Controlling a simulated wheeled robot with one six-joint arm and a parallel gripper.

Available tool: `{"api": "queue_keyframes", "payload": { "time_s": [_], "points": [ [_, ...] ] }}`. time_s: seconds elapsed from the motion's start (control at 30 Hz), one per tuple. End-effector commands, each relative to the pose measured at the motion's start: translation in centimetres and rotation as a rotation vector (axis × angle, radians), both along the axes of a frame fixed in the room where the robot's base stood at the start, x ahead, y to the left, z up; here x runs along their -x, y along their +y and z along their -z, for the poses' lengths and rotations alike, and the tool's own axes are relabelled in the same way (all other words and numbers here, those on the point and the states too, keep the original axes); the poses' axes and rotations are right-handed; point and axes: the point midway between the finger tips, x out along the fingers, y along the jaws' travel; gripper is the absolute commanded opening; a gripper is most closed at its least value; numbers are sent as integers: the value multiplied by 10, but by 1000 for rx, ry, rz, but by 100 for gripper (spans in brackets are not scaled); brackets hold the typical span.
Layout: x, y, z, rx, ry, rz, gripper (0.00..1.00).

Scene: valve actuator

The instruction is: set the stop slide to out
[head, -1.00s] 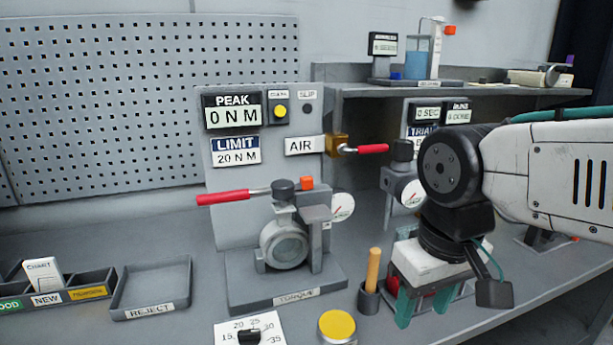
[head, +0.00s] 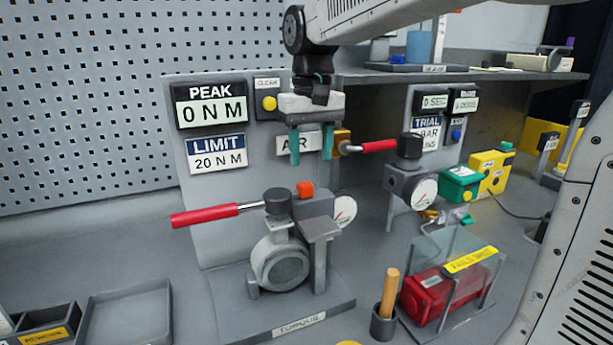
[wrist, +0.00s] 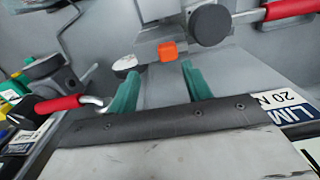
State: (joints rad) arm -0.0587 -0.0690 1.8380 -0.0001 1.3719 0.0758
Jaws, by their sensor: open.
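The torque rig (head: 278,268) stands on its base in front of the grey panel. A small orange block (head: 304,189), probably the stop slide, sits on top of the rig, just right of the dark round cap (head: 278,201). No label on it can be read. In the wrist view the orange block (wrist: 168,51) shows just beyond the fingertips, roughly between their lines. My gripper (head: 311,156) is open and empty, its green fingers pointing down above the orange block and apart from it. The gripper also shows in the wrist view (wrist: 158,84).
A red-handled lever (head: 205,215) sticks out left of the rig. Another red air lever (head: 378,146) lies right of my fingers. The panel (head: 200,220) stands close behind. A clear-covered red unit (head: 432,292) and a wooden-handled tool (head: 389,290) stand at the front right.

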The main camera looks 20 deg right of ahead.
Motion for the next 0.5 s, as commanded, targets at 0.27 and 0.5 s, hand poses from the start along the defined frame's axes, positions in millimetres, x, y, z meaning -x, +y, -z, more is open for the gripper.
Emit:
{"api": "queue_keyframes", "payload": {
  "time_s": [0.27,0.5],
  "points": [
    [1,13,45,0,3,-21,49],
    [1,13,62,0,1,-21,49]
  ]
}}
